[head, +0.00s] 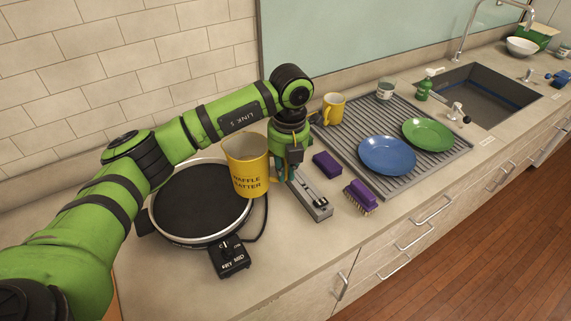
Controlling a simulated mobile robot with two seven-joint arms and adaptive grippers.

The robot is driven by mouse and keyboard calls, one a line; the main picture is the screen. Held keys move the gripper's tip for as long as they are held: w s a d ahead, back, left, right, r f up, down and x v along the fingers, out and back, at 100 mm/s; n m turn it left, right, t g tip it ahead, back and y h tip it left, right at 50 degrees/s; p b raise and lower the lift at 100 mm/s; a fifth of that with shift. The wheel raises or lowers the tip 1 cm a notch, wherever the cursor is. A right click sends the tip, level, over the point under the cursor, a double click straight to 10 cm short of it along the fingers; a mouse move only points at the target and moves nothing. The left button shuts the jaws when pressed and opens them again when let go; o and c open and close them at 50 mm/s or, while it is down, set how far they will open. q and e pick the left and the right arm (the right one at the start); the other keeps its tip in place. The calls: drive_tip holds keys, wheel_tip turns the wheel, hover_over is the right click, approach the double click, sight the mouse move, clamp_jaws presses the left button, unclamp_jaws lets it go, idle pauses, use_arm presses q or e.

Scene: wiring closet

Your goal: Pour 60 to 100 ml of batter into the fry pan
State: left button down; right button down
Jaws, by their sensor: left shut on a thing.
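A yellow pitcher (246,168) with dark lettering that reads as waffle batter is in the middle of the head view. My left gripper (279,155) is shut on its right side. The pitcher looks about upright, and its contents cannot be seen. The fry pan (196,204), round and black with a pale rim, sits on the counter to the left of the pitcher. The pitcher overlaps the pan's right rim in the picture; its exact height is unclear. No batter shows on the visible pan surface. My left forearm hides part of the pan's left side. My right gripper is not in view.
A black control box (229,258) with a cord sits before the pan. A grey elongated device (311,197), purple sponge (327,164) and purple brush (360,197) lie right of the gripper. Beyond are a drying rack (398,186) with plates and a yellow mug (333,108), and a sink (478,95).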

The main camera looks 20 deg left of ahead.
use_arm(q)
drive_tip(key=w+d+r+p, duration=0.1)
drive_tip(key=d+r, duration=0.3)
drive_tip(key=d, duration=0.1)
drive_tip(key=shift+w+d, duration=0.25)
drive_tip(key=shift+d, duration=0.15)
idle(0.3)
drive_tip(key=s+a+f+n+b, duration=0.3)
drive_tip(key=s+n, duration=0.4)
drive_tip(key=n, duration=1)
drive_tip(key=s+a+f+n+b, duration=0.2)
drive_tip(key=s+n, duration=0.6)
drive_tip(key=n, duration=1)
wheel_tip(320, 180, down, 2)
drive_tip(key=shift+a+f+h+b, duration=0.1)
drive_tip(key=shift+a+h+b, duration=0.3)
drive_tip(key=shift+b, duration=0.55)
drive_tip(key=shift+w, duration=0.1)
